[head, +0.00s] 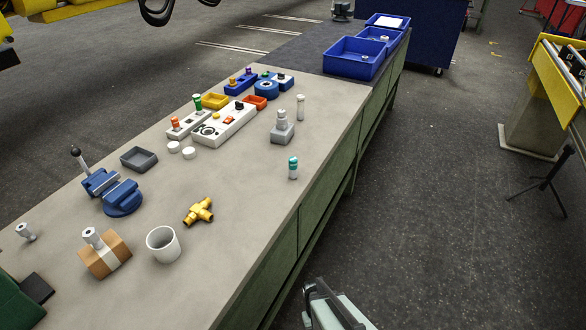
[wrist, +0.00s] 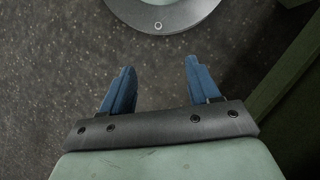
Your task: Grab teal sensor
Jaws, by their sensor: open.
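The teal sensor (head: 293,167) stands upright on the workbench near its right edge in the head view. It is a small cylinder with a teal top and a pale lower part. My gripper (wrist: 157,90) shows two blue fingers set apart in the wrist view, open with nothing between them. The wrist view shows the dark floor beyond the fingers and no sensor. In the head view, part of my arm is at the bottom, beside the bench and well apart from the sensor; the fingers are not clear there.
On the grey workbench (head: 240,200) near the sensor are a yellow pipe fitting (head: 199,211), a white cup (head: 163,244), a grey block with a knob (head: 282,130) and a pale cylinder (head: 300,107). A blue vise (head: 122,198) is left. Blue bins (head: 353,58) stand at the far end.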

